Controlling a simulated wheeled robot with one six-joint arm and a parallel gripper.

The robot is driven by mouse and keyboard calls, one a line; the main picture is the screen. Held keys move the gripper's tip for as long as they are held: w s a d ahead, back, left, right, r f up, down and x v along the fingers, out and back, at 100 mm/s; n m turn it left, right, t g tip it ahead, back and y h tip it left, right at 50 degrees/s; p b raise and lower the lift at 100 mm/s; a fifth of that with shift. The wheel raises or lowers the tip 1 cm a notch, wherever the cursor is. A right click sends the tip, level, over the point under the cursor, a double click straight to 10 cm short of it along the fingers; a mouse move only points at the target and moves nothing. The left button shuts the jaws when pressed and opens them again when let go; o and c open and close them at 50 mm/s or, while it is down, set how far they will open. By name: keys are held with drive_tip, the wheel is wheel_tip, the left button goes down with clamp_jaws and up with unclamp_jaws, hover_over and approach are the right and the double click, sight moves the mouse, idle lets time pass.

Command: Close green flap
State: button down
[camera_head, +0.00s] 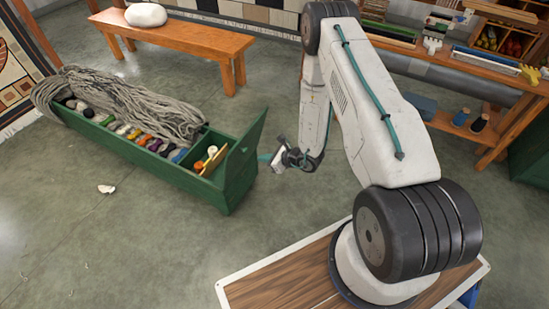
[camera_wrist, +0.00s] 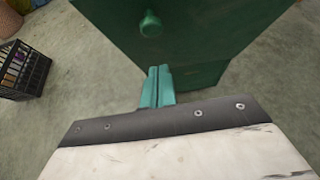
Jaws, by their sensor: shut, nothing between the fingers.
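The green flap (camera_head: 243,147) stands raised at the right end of a long green box (camera_head: 140,158) in the head view. In the wrist view a green panel (camera_wrist: 190,25) with a round green knob (camera_wrist: 150,25) fills the top; I take it to be the flap. My gripper (camera_head: 265,157) is just right of the flap, its teal fingers shut and empty. In the wrist view the fingers (camera_wrist: 157,84) lie together below the knob, close to the green surface. I cannot tell whether they touch it.
Grey wool (camera_head: 120,100) lies over the back of the box, with several coloured skeins inside. A wooden bench (camera_head: 175,37) stands behind. A wooden shelf unit (camera_head: 470,133) is at the right. A black crate (camera_wrist: 22,70) shows at the wrist view's left. The floor in front is mostly clear.

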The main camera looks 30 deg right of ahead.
drive_tip(key=w+a, duration=0.3)
drive_tip(key=shift+w+r, duration=0.3)
drive_tip(key=shift+w, duration=0.1)
